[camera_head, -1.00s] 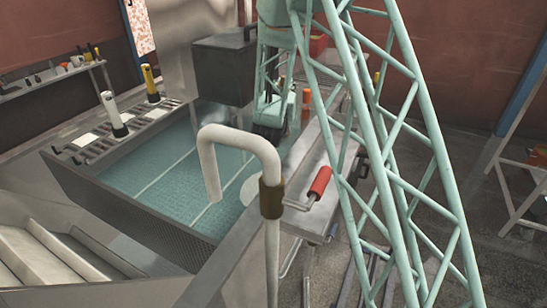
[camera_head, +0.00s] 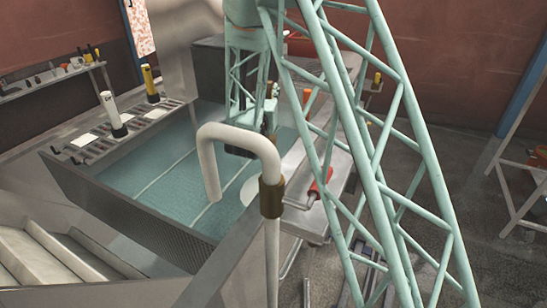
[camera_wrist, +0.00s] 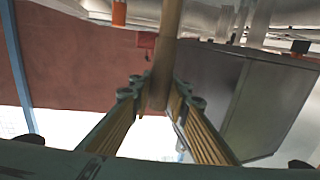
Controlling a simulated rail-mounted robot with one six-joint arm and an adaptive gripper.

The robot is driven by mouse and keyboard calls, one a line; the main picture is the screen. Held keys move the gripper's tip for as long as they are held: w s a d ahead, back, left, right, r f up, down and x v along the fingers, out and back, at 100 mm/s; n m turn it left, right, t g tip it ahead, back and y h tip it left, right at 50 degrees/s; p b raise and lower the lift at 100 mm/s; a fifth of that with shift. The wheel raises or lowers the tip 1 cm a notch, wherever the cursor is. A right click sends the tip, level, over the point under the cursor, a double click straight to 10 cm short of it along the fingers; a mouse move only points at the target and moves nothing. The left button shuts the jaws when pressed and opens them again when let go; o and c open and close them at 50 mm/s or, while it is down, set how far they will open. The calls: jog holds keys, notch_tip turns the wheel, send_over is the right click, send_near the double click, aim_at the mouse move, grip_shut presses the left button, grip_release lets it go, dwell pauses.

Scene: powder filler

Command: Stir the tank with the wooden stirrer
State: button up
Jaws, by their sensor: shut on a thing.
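The tank (camera_head: 125,198) is a metal basin of teal liquid at the centre-left of the head view, with pale lines showing through the liquid. My gripper (camera_wrist: 160,95) is shut on the brown wooden stirrer (camera_wrist: 168,45) in the wrist view. The stirrer's shaft stands between the fingers and runs up out of the frame. In the head view my gripper is at the tank's back right side, partly hidden behind the white bent pipe (camera_head: 238,138). The stirrer cannot be made out there, so I cannot tell whether its end is in the liquid.
The pipe rises in front of the tank. A red-handled roller (camera_head: 318,188) lies on a metal bench right of the tank. White and yellow-topped cylinders (camera_head: 112,112) stand on the tank's left ledge. A grey metal box (camera_wrist: 260,95) is close to my gripper in the wrist view.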

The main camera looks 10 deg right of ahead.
jog(key=a, duration=0.1)
jog(key=s+a, duration=0.1)
jog(key=shift+s+a, duration=0.25)
jog(key=shift+a, duration=0.1)
jog(key=shift+s, duration=0.1)
